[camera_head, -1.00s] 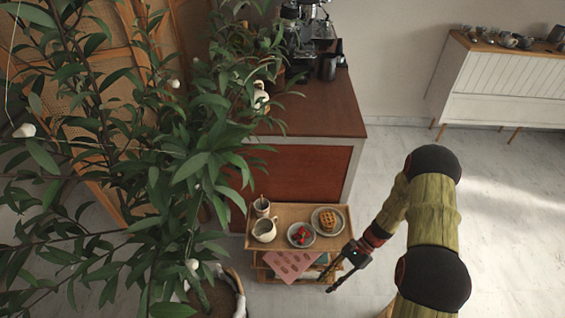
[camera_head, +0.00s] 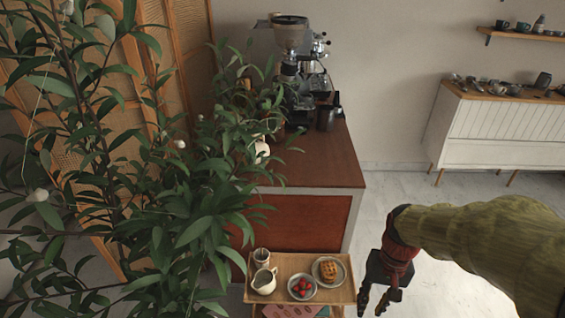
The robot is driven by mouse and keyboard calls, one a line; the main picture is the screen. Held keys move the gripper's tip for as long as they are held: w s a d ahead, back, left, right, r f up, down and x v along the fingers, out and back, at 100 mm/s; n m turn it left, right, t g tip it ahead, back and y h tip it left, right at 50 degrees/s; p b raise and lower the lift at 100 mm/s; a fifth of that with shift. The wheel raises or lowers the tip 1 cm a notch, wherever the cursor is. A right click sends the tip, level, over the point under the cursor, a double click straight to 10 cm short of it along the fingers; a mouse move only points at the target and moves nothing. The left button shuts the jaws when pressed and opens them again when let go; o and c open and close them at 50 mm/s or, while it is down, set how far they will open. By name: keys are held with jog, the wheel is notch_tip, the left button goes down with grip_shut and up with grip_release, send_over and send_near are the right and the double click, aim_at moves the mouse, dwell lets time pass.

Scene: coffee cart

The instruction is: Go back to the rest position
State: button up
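My gripper (camera_head: 374,301) hangs at the lower right, just right of the wooden cart (camera_head: 342,294) and apart from the dishes on it. Its two dark fingers point down with a gap between them, and I see nothing held. My arm, in a green sleeve, reaches in from the right edge. On the cart's top stand a white pitcher (camera_head: 264,281), a cup (camera_head: 261,257), a bowl of red berries (camera_head: 302,287) and a plate with a waffle (camera_head: 329,270). The cart's lower part is cut off by the frame.
A large leafy plant (camera_head: 150,190) fills the left side. A brown counter (camera_head: 315,160) with a coffee machine and grinder (camera_head: 290,60) stands behind the cart. A white sideboard (camera_head: 500,130) stands at the back right. The floor between is clear.

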jog(key=s+a+r+n+t+p, duration=0.1)
jog(key=s+r+t, duration=0.2)
jog(key=r, duration=0.6)
jog(key=s+a+r+n+t+h, duration=0.1)
jog(key=s+a+r+t, duration=0.1)
jog(key=r, duration=0.8)
jog(key=shift+s+t+p, duration=0.35)
jog(key=shift+s+t, duration=0.15)
jog(key=shift+t, duration=0.5)
jog(key=shift+d+r, duration=0.1)
